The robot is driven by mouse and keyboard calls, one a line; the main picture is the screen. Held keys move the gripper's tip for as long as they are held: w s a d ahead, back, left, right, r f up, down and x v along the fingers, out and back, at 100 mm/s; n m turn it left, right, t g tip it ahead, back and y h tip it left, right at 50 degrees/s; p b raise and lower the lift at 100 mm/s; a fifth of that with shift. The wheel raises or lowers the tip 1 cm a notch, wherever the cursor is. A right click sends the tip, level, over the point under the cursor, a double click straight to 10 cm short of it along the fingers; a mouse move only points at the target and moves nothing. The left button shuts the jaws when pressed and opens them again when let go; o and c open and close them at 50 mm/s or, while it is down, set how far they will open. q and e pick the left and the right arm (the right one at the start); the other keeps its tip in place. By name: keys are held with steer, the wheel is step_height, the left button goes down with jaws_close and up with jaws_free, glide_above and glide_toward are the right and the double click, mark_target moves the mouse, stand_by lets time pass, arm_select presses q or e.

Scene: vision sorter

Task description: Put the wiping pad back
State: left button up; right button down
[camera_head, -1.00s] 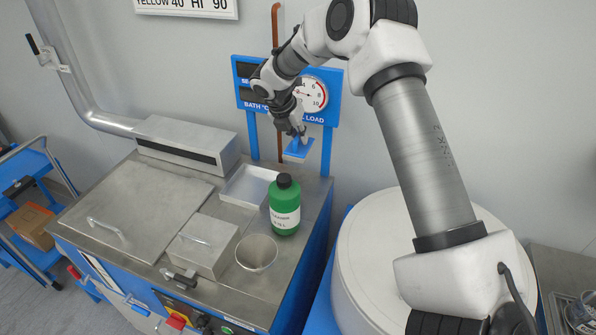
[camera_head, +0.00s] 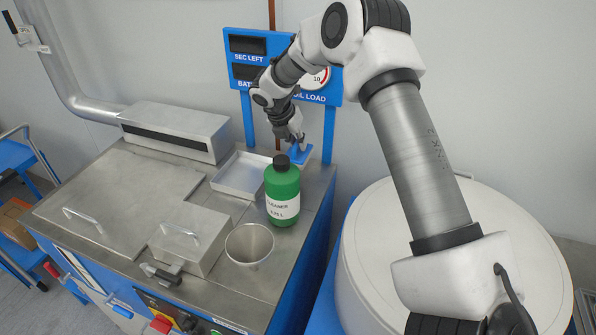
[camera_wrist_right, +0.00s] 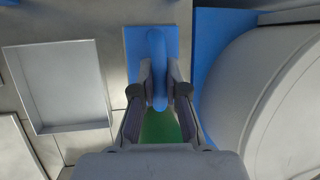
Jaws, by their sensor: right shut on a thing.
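The blue wiping pad (camera_head: 302,154) has a raised handle and a pale underside. My right gripper (camera_head: 298,138) is shut on its handle and holds it low near the back right corner of the steel bench top, behind the green bottle. I cannot tell whether the pad touches the bench. In the right wrist view the pad (camera_wrist_right: 135,45) shows with its blue handle between the fingers (camera_wrist_right: 157,92). A shallow, empty metal tray (camera_head: 228,189) lies to the left of the pad. My left gripper is not in view.
The green cleaner bottle (camera_head: 283,197) stands upright just in front of the pad. A blue display board (camera_head: 247,70) rises behind. A large white drum (camera_head: 490,215) stands to the right.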

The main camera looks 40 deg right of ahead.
step_height(320, 180, down, 8)
steer(key=shift+s+a+f+p, duration=0.1)
steer(key=shift+s+f+p, duration=0.1)
steer(key=shift+p, duration=0.9)
steer(key=c, duration=1.2)
jaws_free()
steer(key=shift+f, duration=0.1)
